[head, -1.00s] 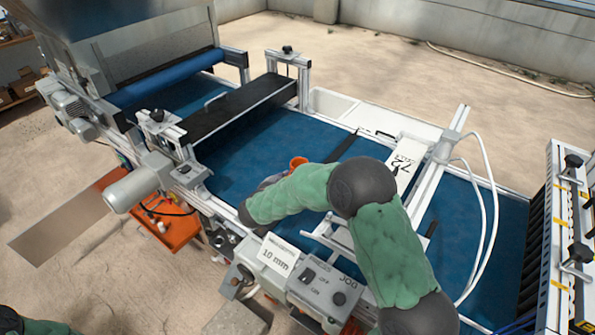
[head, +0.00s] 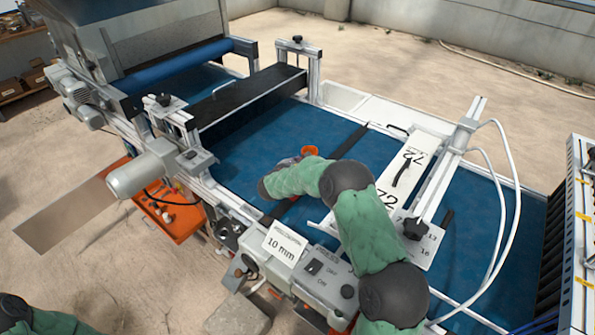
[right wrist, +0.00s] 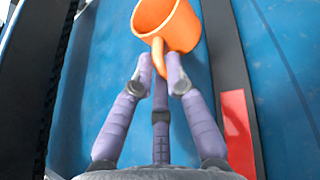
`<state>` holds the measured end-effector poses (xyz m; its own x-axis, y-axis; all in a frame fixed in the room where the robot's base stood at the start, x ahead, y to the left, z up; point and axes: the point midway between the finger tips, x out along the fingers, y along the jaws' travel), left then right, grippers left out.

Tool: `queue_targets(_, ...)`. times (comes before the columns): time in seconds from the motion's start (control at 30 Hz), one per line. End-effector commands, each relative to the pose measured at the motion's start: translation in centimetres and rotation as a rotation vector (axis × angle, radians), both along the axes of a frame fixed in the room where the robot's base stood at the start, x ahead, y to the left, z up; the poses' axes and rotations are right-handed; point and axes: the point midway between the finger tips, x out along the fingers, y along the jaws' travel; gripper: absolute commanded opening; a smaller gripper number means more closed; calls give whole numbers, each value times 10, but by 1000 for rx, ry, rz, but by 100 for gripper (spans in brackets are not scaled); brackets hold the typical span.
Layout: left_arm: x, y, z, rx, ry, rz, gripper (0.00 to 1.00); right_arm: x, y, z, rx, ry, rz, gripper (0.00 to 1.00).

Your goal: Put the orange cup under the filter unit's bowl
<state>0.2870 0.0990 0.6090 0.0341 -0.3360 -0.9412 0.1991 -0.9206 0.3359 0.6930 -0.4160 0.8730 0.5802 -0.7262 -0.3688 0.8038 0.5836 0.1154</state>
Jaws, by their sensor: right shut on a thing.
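The orange cup (head: 310,151) is over the blue belt, near a black strip across it. It shows large in the right wrist view (right wrist: 168,20), with its open mouth tilted toward the camera. My right gripper (right wrist: 160,70) is shut on the cup's handle (right wrist: 158,55). In the head view that gripper is mostly hidden behind my green right arm. I cannot tell whether the cup touches the belt. I cannot make out the filter unit or its bowl in either view. My left gripper is not in view.
A black crossbar (head: 248,103) spans the belt behind the cup. A white plate marked 72 (head: 420,150) and a metal beam (head: 450,160) stand to the right. A control box and a 10 mm sign (head: 286,242) line the near edge.

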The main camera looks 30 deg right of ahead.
Motion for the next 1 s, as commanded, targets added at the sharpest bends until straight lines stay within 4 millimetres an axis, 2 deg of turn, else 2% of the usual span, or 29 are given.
queue_targets(0.03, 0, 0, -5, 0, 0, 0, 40, -1, 1, -13, 1, 5, 1, 0)
queue_targets(0.13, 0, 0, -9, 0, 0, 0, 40, -1, 1, -25, 0, 3, 1, 0)
queue_targets(0.57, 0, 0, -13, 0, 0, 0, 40, -1, 1, -30, 0, 1, 0, 0)
queue_targets(0.6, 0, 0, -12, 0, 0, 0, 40, -1, 1, -30, 0, 1, 0, 23)
queue_targets(0.67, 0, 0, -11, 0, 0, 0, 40, -1, 1, -29, 0, 1, 0, 39)
queue_targets(1.0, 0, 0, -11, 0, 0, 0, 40, -1, 1, -28, 0, 1, 0, 39)
